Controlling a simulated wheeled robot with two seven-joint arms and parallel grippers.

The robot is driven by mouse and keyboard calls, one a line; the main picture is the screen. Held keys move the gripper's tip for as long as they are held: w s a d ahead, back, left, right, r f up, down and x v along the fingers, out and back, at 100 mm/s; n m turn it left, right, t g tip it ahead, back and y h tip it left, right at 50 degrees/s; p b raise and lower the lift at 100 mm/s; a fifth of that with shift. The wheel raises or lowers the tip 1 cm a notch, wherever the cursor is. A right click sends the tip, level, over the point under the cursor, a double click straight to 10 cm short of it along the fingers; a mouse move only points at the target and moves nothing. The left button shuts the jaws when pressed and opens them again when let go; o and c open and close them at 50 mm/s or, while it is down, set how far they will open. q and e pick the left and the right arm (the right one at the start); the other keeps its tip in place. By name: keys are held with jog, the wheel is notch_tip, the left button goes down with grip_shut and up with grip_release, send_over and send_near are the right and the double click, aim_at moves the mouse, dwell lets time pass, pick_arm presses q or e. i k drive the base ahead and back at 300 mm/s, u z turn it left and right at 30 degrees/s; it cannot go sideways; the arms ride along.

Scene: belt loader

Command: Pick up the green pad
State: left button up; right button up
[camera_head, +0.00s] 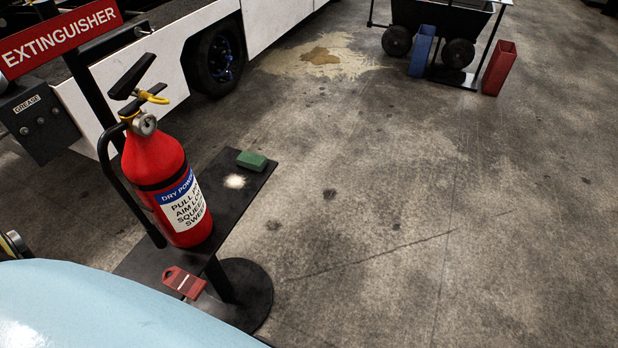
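A small green pad (252,160) lies flat at the far end of a narrow black shelf (250,190). A pale powdery spot (234,181) is on the shelf just in front of the pad. Neither of my grippers shows in the head view, and nothing is touching the pad from above.
A red fire extinguisher (168,185) stands on the shelf left of the pad. The floor at right is clear.

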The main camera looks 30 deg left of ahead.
aim_at(252, 161)
jog(key=z, duration=0.7)
jog(key=i, duration=0.45)
jog(key=u, duration=0.55)
jog(key=i, duration=1.65)
jog(key=u, duration=1.75)
jog(key=i, duration=0.6)
jog(key=u, duration=0.5)
